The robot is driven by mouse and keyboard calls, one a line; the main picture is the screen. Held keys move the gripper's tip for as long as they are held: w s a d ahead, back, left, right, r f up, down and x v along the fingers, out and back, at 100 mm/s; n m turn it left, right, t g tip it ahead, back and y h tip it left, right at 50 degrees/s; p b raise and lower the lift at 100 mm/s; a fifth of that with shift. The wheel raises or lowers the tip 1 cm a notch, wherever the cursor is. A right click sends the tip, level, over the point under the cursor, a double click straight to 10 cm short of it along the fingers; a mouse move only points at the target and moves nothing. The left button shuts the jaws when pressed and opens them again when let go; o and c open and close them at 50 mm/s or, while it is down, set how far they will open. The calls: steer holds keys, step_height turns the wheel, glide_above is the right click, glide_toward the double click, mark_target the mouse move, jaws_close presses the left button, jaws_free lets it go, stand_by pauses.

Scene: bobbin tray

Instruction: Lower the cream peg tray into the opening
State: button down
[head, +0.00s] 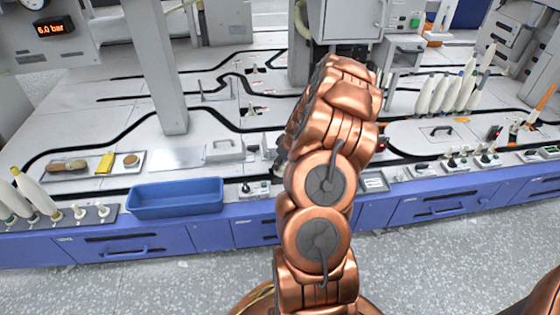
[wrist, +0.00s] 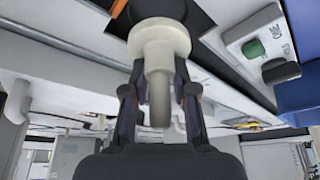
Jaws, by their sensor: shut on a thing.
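I cannot tell whether this piece belongs to a tray; no wider tray body shows there. In the head view my copper arm hides most of the gripper, which is over the bench near its front edge. I cannot make out a clear opening.
A blue bin (head: 176,198) stands left of my arm. Left of it, a dark plate (head: 75,228) bears bobbins and pegs. A light lidded box (head: 226,150) sits behind the bin. Tall bobbins (head: 447,92) and a handled panel (head: 415,140) are on the right. A grey column (head: 155,70) rises at the left.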

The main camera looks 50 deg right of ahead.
steer(key=shift+f+b, duration=0.75)
steer(key=shift+f, duration=1.3)
steer(key=shift+f+b, duration=0.4)
steer(key=shift+f, duration=0.2)
steer(key=c, duration=1.2)
jaws_free()
steer(key=shift+s+r, duration=0.1)
steer(key=p+v, duration=0.3)
steer(key=v, duration=0.7)
steer(key=shift+r+p, duration=0.3)
steer(key=shift+r, duration=0.1)
steer(key=shift+s, duration=0.1)
